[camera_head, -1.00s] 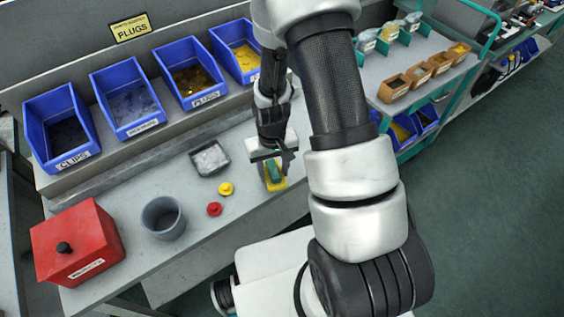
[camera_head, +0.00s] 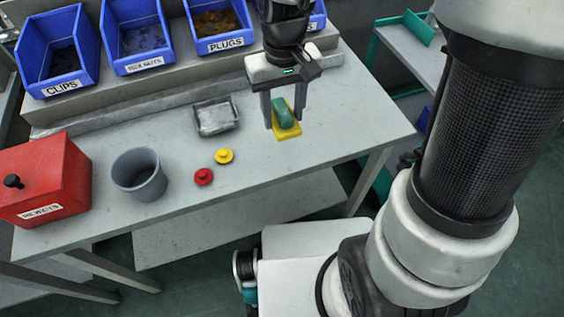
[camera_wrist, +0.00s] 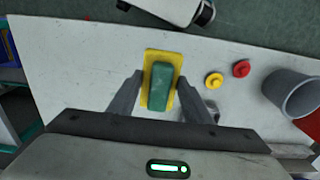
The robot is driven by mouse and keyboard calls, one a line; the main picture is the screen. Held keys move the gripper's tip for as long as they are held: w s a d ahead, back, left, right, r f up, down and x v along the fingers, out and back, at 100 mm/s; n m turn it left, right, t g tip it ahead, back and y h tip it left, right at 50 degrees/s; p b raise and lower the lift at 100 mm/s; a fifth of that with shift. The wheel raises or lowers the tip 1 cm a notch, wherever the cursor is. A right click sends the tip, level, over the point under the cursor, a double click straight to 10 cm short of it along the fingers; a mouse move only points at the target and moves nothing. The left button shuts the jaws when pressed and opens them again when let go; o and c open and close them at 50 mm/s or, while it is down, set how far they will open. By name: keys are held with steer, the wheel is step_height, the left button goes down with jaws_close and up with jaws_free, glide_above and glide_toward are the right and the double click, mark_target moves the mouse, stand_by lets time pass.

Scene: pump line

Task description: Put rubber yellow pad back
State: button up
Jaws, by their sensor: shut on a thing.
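The yellow pad (camera_head: 288,133) is a flat yellow slab with a green block (camera_head: 283,112) on top. It is at the right part of the grey bench, and I cannot tell whether it touches the bench. My gripper (camera_head: 285,120) points down over it with one finger on each side. In the wrist view the pad (camera_wrist: 149,99) lies between the fingertips of my gripper (camera_wrist: 160,82), which close on its long sides. The green block (camera_wrist: 161,87) covers the pad's middle.
A red button-like piece (camera_head: 203,177) and a yellow one (camera_head: 224,156) lie left of the pad. Blue bins (camera_head: 141,38) line the back. The bench's right end is clear.

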mark_target(282, 152)
steer(key=shift+s+a+f, duration=0.2)
steer(key=shift+s+f, duration=0.05)
step_height(282, 152, down, 9)
steer(key=b, duration=0.2)
steer(key=shift+b, duration=0.4)
steer(key=shift+f, duration=0.15)
steer(key=shift+f, duration=0.15)
steer(key=o, duration=1.1)
steer(key=shift+r, duration=0.2)
